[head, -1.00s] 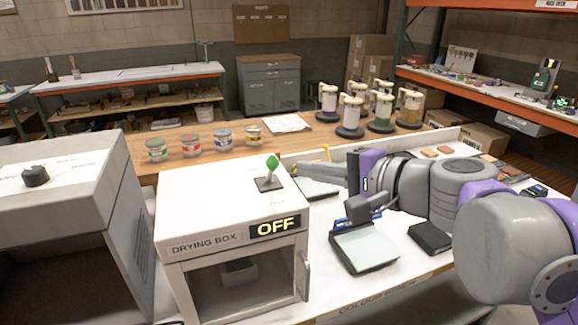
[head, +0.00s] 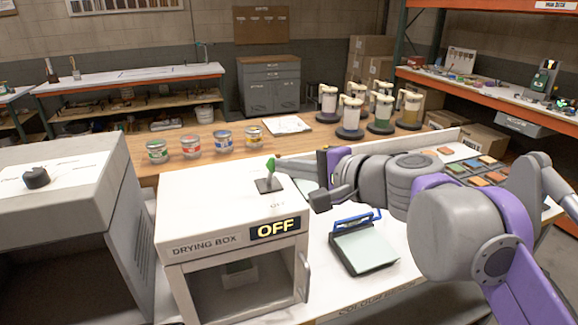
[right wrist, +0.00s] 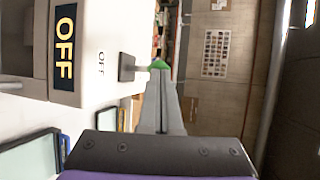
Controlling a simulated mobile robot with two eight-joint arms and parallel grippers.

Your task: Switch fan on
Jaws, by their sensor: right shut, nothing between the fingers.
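The drying box (head: 225,208) is a white cabinet with a display (head: 275,228) that reads OFF. On its top is a toggle switch with a green knob (head: 271,164) on a dark square plate (head: 269,185). My right gripper (head: 279,165) is shut and empty, its fingertips at the right side of the green knob. In the right wrist view the closed fingers (right wrist: 160,88) point at the green knob (right wrist: 159,64), which shows just beyond the tips. I cannot tell whether they touch it. The left gripper is not in view.
A grey-white box with a dark knob (head: 36,177) stands to the left. A tray with a pale pad (head: 365,248) lies right of the drying box. Several paint cans (head: 191,146) and dispensers (head: 350,118) stand behind on the wooden counter.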

